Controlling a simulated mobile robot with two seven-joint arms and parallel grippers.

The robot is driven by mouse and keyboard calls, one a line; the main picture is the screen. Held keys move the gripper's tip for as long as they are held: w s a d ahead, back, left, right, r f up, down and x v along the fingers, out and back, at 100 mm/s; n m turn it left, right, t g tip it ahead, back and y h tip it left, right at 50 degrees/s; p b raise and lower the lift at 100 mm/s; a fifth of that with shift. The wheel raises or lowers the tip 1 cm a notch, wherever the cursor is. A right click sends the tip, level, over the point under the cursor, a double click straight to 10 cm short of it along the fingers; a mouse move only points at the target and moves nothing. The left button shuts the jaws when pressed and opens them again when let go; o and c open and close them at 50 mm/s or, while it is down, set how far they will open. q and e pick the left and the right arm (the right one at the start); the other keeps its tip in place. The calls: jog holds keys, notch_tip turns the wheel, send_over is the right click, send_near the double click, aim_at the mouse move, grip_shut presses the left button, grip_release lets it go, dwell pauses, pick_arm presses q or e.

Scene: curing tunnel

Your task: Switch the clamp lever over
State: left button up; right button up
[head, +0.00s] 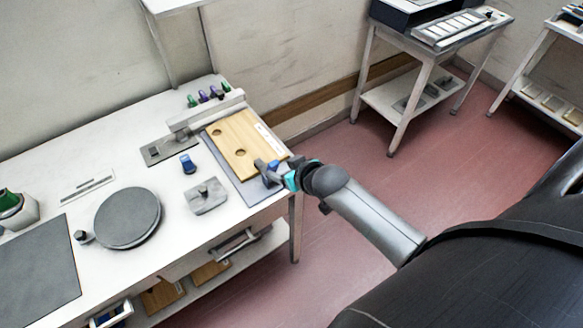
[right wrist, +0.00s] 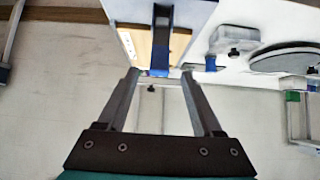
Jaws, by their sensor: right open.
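A wooden board (head: 235,140) with round holes lies on a grey plate (head: 240,188) at the right end of the white table; the board also shows in the right wrist view (right wrist: 141,44). A blue lever (right wrist: 160,60) is at the board's near end, with a dark bar behind it. My right gripper (head: 266,172) is at that end of the board and partly hides the lever in the head view. In the right wrist view its open fingers (right wrist: 162,76) are on either side of the lever's blue end, apart from it. My left gripper is not in view.
A small blue part (head: 188,163), a grey block with a knob (head: 207,196) and a round grey disc (head: 128,218) stand left of the board. Several coloured pegs (head: 208,96) stand behind it. Right of the table is open red floor.

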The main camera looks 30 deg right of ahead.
jog(key=shift+v, duration=2.25)
jog(key=s+f+g+b, duration=0.1)
jog(key=s+f+b, duration=0.3)
jog(key=f, duration=0.6)
jog(key=s+f+g+h+b, duration=0.1)
jog(key=s+f+g+b, duration=0.2)
jog(key=f, duration=0.8)
jog(key=s+f+b, duration=0.4)
jog(key=s+f, duration=0.1)
jog(key=f, duration=0.5)
jog(key=s+a+f+g+b, duration=0.1)
jog(key=s+f+b, duration=0.2)
jog(key=s+f, duration=0.4)
jog(key=s+a+f+n+g+b, duration=0.1)
jog(key=s+f+g+b, duration=0.1)
jog(key=s+f, duration=0.6)
jog(key=s+a+f+g+b, duration=0.1)
jog(key=s+a+f+b, duration=0.1)
jog(key=s+f+b, duration=0.2)
jog(key=s+f, duration=0.3)
jog(key=s, duration=0.2)
jog(key=shift+s+f+n+g+b, duration=0.25)
jog(key=shift+s+n+g+b, duration=0.05)
jog(key=shift+g+b, duration=0.1)
